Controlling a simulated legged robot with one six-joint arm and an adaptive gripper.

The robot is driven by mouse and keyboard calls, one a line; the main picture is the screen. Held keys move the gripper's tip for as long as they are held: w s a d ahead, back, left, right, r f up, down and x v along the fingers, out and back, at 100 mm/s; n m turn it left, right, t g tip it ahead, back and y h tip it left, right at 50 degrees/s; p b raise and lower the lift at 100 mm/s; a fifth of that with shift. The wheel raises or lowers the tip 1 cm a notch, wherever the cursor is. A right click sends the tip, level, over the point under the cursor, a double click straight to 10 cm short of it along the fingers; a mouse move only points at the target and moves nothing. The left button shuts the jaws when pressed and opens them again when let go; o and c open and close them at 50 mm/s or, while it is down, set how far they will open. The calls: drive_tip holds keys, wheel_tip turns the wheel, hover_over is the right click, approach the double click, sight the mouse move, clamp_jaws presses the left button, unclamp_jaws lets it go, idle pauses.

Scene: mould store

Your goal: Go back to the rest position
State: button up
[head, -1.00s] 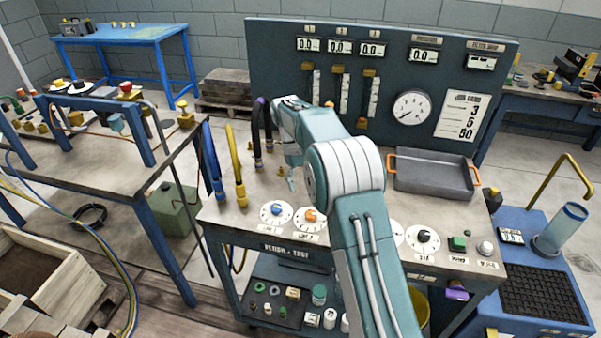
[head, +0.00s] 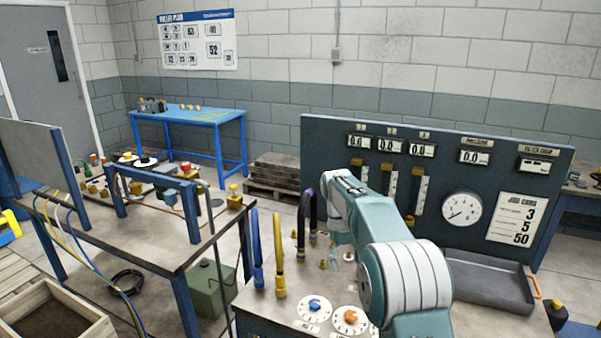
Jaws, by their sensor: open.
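My arm crosses the right half of the head view, above the test bench (head: 262,303). My gripper (head: 348,257) is at the far end of the arm, small and partly hidden behind my arm link. It appears open, with nothing seen between its fingers. It is over the back part of the bench top, near the gauge panel (head: 440,150) and to the right of the upright hoses. Blue and orange dials (head: 350,316) lie on the bench in front of it.
A black hose (head: 303,215) and a yellow hose (head: 278,255) stand upright left of my gripper. A grey tray (head: 490,281) with orange handles lies to the right. A second table (head: 130,226) with fittings stands left. A blue table (head: 190,112) and pallets (head: 274,174) are behind.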

drive_tip(key=s+d+r+m+t, duration=0.15)
drive_tip(key=s+r+t, duration=0.25)
drive_tip(key=s+r, duration=0.95)
drive_tip(key=s+f+m+t, duration=0.1)
drive_tip(key=s+f+t, duration=0.1)
drive_tip(key=s, duration=0.8)
drive_tip(key=s+f+m+t+y, duration=0.1)
drive_tip(key=s+f+t, duration=0.2)
drive_tip(key=s, duration=0.8)
drive_tip(key=shift+f, duration=0.15)
drive_tip(key=shift+d, duration=0.1)
